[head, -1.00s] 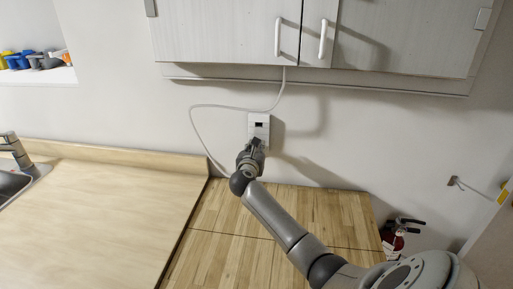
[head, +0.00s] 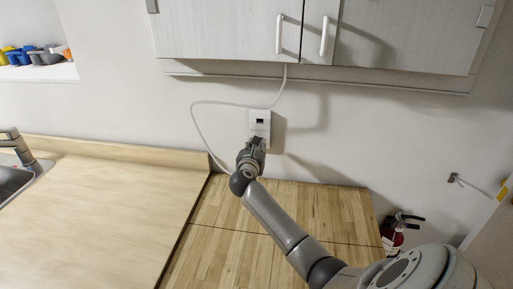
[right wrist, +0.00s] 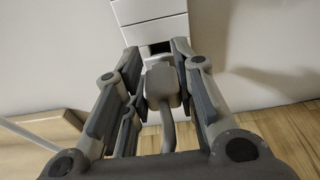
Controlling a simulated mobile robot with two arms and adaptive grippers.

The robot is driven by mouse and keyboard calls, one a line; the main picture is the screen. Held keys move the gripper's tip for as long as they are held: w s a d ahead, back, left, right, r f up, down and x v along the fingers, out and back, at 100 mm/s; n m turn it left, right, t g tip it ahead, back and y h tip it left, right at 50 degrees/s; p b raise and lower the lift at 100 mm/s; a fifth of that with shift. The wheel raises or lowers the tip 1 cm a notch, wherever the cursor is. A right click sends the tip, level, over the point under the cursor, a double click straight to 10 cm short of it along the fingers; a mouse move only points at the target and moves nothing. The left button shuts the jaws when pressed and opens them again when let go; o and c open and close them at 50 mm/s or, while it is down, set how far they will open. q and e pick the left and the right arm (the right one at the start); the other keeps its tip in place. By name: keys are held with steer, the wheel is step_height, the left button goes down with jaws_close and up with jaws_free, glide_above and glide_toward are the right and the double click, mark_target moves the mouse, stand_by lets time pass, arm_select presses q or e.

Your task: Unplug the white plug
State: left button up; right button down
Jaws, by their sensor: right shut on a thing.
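The white wall outlet (head: 260,115) is below the cabinets, and it fills the top middle of the right wrist view (right wrist: 148,12). A dark socket opening shows in it. My right gripper (head: 256,146) is just below that opening. In the right wrist view its fingers (right wrist: 160,72) are shut on the sides of the plug (right wrist: 163,86), which looks greyish white in shadow. A cord runs down from the plug. The plug's front is close to the outlet; I cannot tell whether its prongs are in a socket. My left gripper is not in view.
A wooden counter (head: 110,205) with a sink is at left. A fire extinguisher (head: 393,238) stands at right. The wall around the outlet is otherwise clear.

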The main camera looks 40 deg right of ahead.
steer(key=shift+f+p+v, duration=0.2)
steer(key=shift+p+v, duration=0.3)
steer(key=shift+v, duration=0.65)
steer(key=shift+f+p+v, duration=0.15)
steer(key=shift+p+v, duration=0.3)
steer(key=shift+v, duration=0.65)
steer(key=shift+w+a+f+g+y+b, duration=0.5)
steer(key=shift+w+a+f+b, duration=0.25)
steer(key=shift+a+f+b, duration=1.4)
steer(key=shift+w+a+f+g+y+b, duration=0.5)
steer(key=shift+a+f+b, duration=0.9)
steer(key=shift+f+b, duration=1.5)
steer(key=shift+w+a+f+g+y+b, duration=0.3)
steer(key=shift+w+a+f+y+b, duration=0.5)
steer(key=shift+a+f+b, duration=1.35)
steer(key=shift+w+d+f, duration=0.15)
steer(key=shift+d+f, duration=0.25)
steer(key=shift+f, duration=0.2)
